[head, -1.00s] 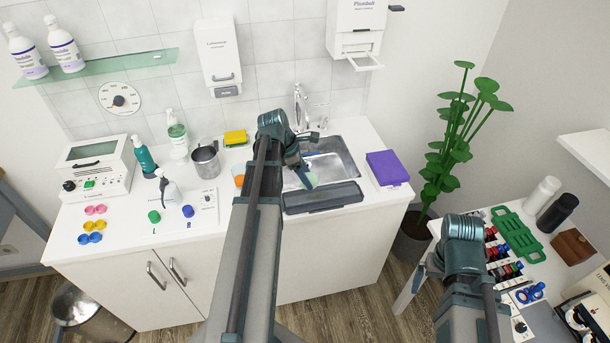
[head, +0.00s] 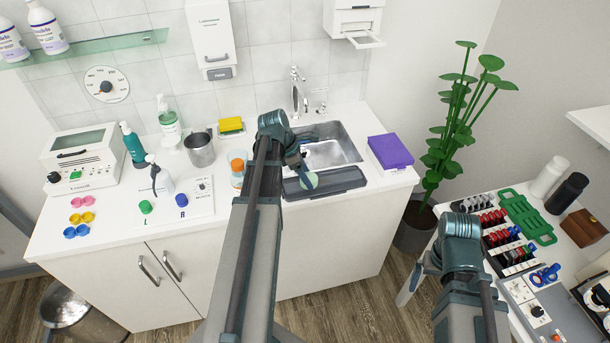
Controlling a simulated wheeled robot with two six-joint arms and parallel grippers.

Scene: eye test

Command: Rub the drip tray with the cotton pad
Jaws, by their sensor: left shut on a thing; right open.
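The drip tray (head: 343,180) is a long dark grey tray on the counter along the front edge of the sink. The cotton pad (head: 309,181) is a pale green round disc. My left gripper (head: 304,169) is shut on it and holds it over the left half of the tray. The pad overlaps the tray in this view; whether it touches the surface I cannot tell. My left arm hides the tray's left surroundings. My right arm comes in at the lower right, by the side table; its jaws are hidden from view.
A sink (head: 335,150) with a tap (head: 298,92) lies behind the tray. A purple box (head: 390,152) stands right of it. An orange-capped bottle (head: 237,170) is close left of my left arm. A plant (head: 455,130) stands between counter and side table.

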